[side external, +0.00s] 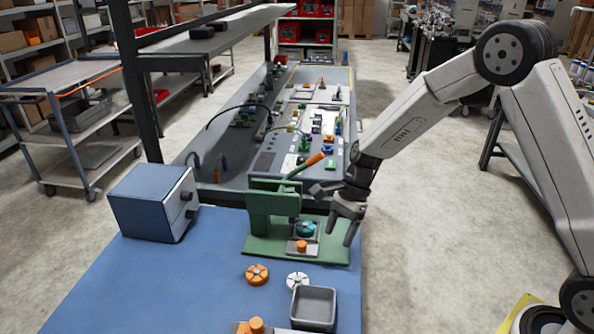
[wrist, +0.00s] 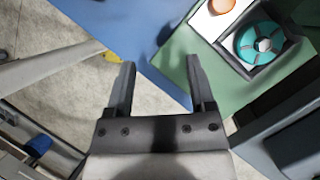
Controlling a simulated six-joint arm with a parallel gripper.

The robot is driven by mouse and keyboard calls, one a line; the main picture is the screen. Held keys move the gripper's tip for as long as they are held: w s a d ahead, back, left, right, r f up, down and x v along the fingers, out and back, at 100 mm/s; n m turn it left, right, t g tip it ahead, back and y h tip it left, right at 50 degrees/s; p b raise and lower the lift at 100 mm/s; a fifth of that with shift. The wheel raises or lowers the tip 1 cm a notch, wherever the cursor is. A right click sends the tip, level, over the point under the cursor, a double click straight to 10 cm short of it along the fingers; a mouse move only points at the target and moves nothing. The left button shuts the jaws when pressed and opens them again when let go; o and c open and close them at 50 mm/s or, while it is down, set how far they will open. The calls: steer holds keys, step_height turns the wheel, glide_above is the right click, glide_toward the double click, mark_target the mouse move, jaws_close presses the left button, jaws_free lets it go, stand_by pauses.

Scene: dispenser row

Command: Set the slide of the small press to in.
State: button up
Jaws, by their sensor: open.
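The small press is green, with an upright body (side external: 272,203) on a flat green base plate (side external: 265,247) and an orange-tipped lever (side external: 306,165) at its top. A slide (wrist: 275,70) at its front carries a teal round part (side external: 306,229), which also shows in the wrist view (wrist: 258,44). An orange knob (side external: 302,246) sits at the slide's near end. My gripper (side external: 350,238) is open and empty, pointing down above the right edge of the base plate. In the wrist view its fingers (wrist: 160,80) are apart, with nothing between them. I cannot tell the slide's exact position.
A blue-grey box with knobs (side external: 150,205) stands left of the press. An orange disc (side external: 257,274), a white disc (side external: 298,280) and a grey open bin (side external: 314,309) stand in front. The blue table (side external: 165,285) is clear at left front. A cluttered bench (side external: 265,160) lies behind.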

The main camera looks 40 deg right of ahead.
mark_target(301, 244)
steer(key=h, duration=0.1)
steer(key=a+n+h, duration=0.1)
steer(key=n+h, duration=0.1)
steer(key=shift+s+a+f+g, duration=0.2)
steer(key=shift+a+f+g, duration=0.05)
steer(key=shift+a+g, duration=0.15)
steer(key=shift+w+a+r+n+h, duration=0.1)
steer(key=shift+w+a+n+h, duration=0.15)
steer(key=shift+a+n+h, duration=0.4)
steer(key=w+a+r+n+t+h, duration=0.2)
steer(key=w+a+n+t+h, duration=0.2)
steer(key=a, duration=0.1)
steer(key=shift+a+r+t, duration=0.2)
steer(key=shift+r+t, duration=0.1)
steer(key=shift+r, duration=0.1)
steer(key=shift+f, duration=0.15)
steer(key=shift+x, duration=3.75)
steer(key=shift+d, duration=0.15)
steer(key=shift+c, duration=0.2)
jaws_close()
